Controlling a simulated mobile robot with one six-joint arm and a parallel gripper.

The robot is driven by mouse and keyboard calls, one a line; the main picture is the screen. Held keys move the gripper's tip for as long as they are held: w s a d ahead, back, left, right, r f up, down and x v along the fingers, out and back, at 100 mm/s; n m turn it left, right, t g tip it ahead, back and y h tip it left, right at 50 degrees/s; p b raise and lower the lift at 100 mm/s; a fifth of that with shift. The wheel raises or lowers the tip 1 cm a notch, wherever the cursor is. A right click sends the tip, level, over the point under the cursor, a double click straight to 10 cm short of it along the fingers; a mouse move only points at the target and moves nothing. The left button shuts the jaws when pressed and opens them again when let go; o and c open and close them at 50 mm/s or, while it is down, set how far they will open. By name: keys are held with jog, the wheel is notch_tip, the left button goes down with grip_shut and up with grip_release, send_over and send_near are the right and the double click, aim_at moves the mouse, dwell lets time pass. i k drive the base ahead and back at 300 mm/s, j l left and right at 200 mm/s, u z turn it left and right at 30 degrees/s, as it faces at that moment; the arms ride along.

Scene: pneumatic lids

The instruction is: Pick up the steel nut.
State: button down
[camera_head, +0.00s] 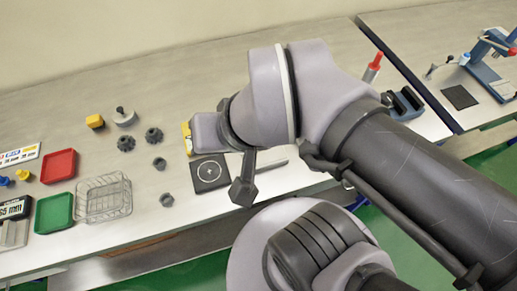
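Two small dark grey nut-like pieces lie on the light bench in the head view: one nut (159,163) left of the black target plate, and another nut (167,199) nearer the bench's front edge. I cannot tell which is the steel nut. My gripper (243,190) hangs from my arm to the right of both, over the right side of the target plate area. A single dark finger-like part shows, and the rest is hidden by the wrist. Its opening cannot be seen. Both nuts are apart from it.
Two dark toothed knobs (126,143), a grey round weight (123,117) and a yellow block (95,121) stand behind. A wire basket (103,198), green tray (54,213) and red tray (58,166) are left. The black target plate (210,174) lies right of the nuts.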

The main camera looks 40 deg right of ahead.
aim_at(156, 160)
jog(key=j+z, duration=0.7)
jog(key=j, duration=0.2)
jog(key=j+z, duration=0.35)
jog(key=j, duration=0.1)
